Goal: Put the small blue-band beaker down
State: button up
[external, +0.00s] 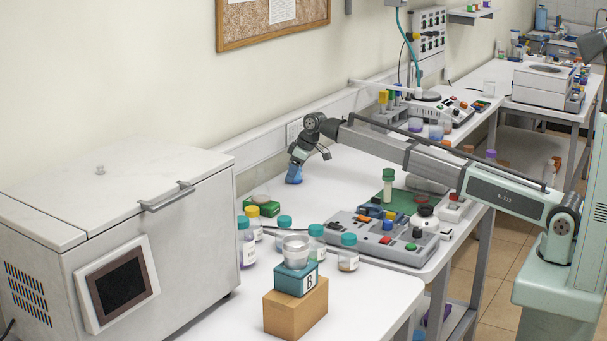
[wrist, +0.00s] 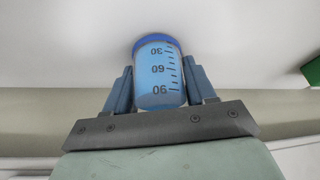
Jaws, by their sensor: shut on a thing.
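The small blue-band beaker (wrist: 158,75) shows in the wrist view with a blue band at its far end, dark graduation marks and blue contents. My gripper (wrist: 160,88) is shut on it, one finger on each side. In the external view the beaker (external: 294,173) is a small blue shape below my gripper (external: 297,160), over the white bench near the wall. It looks close to the bench top, but I cannot tell whether it touches.
The white bench (external: 340,180) is clear around the beaker. A green block (external: 262,209) and several teal-capped bottles (external: 317,243) stand nearer the camera. A grey panel device (external: 385,240) and a green mat (external: 400,202) lie to the right. A large white box (external: 190,220) stands at left.

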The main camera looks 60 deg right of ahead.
jog(key=shift+f, duration=0.15)
jog(key=o, duration=1.1)
jog(key=v, duration=1.2)
